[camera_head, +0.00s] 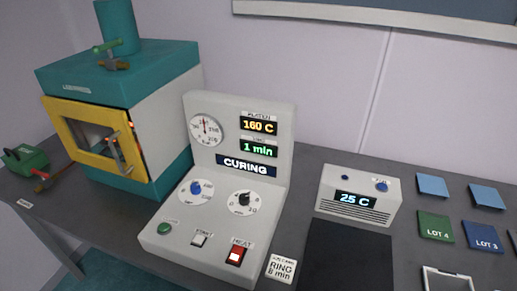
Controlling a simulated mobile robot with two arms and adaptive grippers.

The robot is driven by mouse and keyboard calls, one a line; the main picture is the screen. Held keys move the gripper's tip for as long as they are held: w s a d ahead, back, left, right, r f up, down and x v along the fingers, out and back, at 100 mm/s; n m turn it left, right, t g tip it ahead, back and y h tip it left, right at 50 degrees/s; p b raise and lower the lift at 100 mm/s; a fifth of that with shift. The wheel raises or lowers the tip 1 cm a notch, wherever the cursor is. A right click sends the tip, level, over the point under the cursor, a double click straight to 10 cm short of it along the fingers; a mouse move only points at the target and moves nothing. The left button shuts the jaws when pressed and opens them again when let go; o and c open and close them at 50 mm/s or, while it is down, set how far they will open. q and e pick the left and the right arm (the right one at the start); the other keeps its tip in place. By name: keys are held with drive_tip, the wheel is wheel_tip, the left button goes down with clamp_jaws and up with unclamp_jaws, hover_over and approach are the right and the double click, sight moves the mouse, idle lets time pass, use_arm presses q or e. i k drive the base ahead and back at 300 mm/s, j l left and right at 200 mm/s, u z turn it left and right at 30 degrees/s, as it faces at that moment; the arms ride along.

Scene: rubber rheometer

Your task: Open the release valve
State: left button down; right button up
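A small brass valve with a green handle (110,52) sits on top of the teal and white machine (150,100), in front of its teal cylinder (118,25). A green device with a red lever (30,165) stands on the table left of the machine. No label shows which of the two is the release valve. The machine's yellow-framed door (88,150) looks shut, with a handle (117,155) at its right side. Neither of my grippers is in view.
A white control panel (215,185) reads 160 C, 1 min and CURING; its red HEAT switch (236,253) is lit. A box reading 25 C (370,193) stands to the right, behind a black mat (345,255). Coloured squares lie farther right, including LOT 4 (435,226).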

sight(44, 176)
drive_tip(key=u, duration=1.55)
drive_tip(key=i+j+z, duration=0.15)
drive_tip(key=i+j, duration=0.25)
drive_tip(key=i, duration=0.2)
drive_tip(key=i+j+z, duration=0.2)
drive_tip(key=i+j, duration=0.3)
drive_tip(key=i, duration=0.05)
